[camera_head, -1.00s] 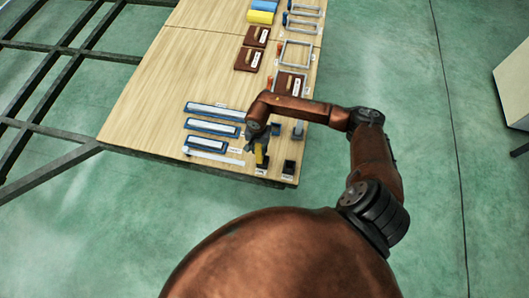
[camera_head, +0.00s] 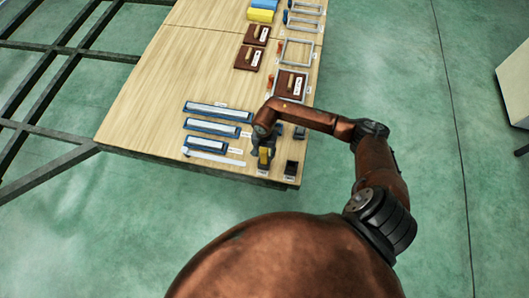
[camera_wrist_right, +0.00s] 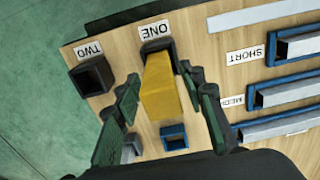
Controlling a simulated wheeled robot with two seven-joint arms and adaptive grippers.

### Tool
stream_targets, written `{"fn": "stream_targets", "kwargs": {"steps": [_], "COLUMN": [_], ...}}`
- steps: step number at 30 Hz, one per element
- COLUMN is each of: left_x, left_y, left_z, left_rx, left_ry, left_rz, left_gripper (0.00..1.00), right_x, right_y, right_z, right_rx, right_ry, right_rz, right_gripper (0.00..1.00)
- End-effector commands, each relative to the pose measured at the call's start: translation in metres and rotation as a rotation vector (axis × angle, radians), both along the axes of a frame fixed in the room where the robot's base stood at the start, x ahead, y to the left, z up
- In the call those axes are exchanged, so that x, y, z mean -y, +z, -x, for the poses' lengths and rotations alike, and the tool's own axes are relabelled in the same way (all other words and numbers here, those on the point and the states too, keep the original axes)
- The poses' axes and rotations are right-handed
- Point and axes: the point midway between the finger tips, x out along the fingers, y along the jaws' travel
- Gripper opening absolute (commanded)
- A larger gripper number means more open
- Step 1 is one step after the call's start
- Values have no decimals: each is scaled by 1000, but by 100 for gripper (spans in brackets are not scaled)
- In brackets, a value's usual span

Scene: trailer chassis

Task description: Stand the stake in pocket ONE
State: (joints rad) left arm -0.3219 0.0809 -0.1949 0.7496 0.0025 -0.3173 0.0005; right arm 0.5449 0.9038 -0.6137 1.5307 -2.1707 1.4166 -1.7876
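The yellow stake (camera_wrist_right: 160,92) stands with its far end at the dark square pocket ONE (camera_wrist_right: 152,45) in the right wrist view. It looks seated in the pocket, but its depth is hidden. It also shows in the head view (camera_head: 265,157). My right gripper (camera_wrist_right: 160,75) is open, with one finger on each side of the stake and a visible gap on both sides. In the head view, my right gripper (camera_head: 264,143) is over the stake at the table's front. My left gripper is out of view.
Pocket TWO (camera_wrist_right: 92,76) is empty beside pocket ONE. A blue square holder (camera_wrist_right: 174,137) and a grey block (camera_wrist_right: 131,147) lie close to my right fingers. Blue trays with grey bars (camera_head: 217,109) lie left of the gripper. The wooden table's (camera_head: 155,100) left side is clear.

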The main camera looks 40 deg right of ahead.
Motion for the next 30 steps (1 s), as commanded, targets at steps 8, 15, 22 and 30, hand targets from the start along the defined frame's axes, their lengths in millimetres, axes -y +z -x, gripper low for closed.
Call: {"fn": "stream_targets", "kwargs": {"steps": [8, 15, 22, 30], "left_x": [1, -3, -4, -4], "left_y": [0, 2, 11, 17], "left_z": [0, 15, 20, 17], "left_rx": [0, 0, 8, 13], "left_ry": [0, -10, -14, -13], "left_rz": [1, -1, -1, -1], "left_gripper": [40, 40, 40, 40], "right_x": [0, 0, 1, 0], "right_y": [2, 31, 80, 117], "right_z": [-1, -3, -3, -2], "right_rx": [4, 9, 9, 6], "right_ry": [0, 2, 1, 0], "right_rz": [-2, -1, 0, -1], "right_gripper": [40, 40, 40, 40]}}
